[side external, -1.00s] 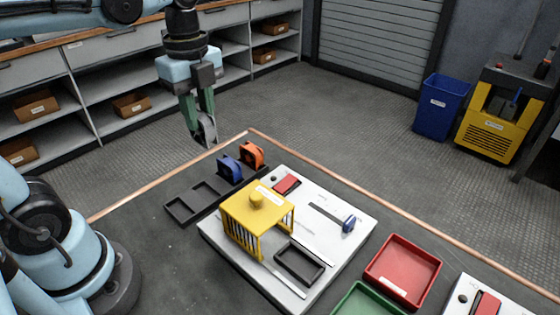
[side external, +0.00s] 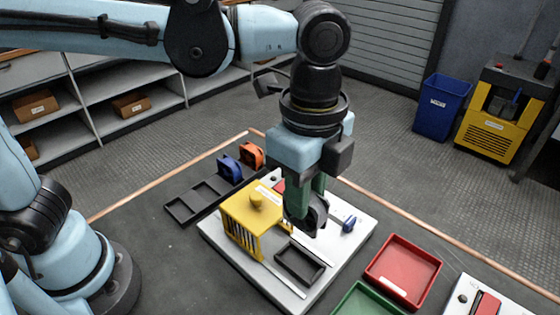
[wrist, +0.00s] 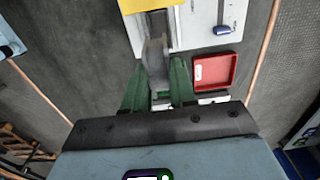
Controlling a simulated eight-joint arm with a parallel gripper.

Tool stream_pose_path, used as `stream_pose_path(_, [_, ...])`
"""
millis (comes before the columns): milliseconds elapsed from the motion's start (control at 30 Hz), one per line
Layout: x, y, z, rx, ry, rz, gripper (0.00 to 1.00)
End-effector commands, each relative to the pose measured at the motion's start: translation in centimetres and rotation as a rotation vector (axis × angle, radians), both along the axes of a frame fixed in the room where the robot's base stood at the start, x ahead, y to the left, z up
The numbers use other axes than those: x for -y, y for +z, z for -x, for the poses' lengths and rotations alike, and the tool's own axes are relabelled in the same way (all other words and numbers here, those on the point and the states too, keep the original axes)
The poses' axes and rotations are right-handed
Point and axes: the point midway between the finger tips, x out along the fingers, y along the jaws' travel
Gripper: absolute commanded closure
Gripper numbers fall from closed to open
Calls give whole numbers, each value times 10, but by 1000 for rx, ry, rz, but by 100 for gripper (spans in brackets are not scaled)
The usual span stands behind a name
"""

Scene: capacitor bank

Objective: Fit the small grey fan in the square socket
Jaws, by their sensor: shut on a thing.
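My gripper (side external: 306,212) is shut on the small grey fan (side external: 318,215) and holds it above the white board (side external: 225,240). The fan is mostly dark in the side view, partly behind the green fingers. In the wrist view the fan (wrist: 155,62) stands on edge between the fingertips of my gripper (wrist: 157,82). The square socket (side external: 300,263), a black-rimmed frame, lies on the board in front of the yellow cage. The fan is above and behind it in the side view, apart from it.
A blue-headed lever (side external: 349,223) is on the right. Blue (side external: 231,169) and orange (side external: 252,155) fans stand in the black rack (side external: 185,209). A red tray (side external: 403,268) and green tray (side external: 367,302) are at the right.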

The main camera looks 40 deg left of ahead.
Motion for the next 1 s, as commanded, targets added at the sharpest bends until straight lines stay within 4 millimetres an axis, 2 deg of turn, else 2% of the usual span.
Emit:
stream_pose_path(200, [-1, -29, -1, 0, 1, 0, 100])
stream_pose_path(567, [-2, -51, -1, 0, 1, 0, 100])
stream_pose_path(1000, [-2, -87, -1, 0, 0, 0, 100])
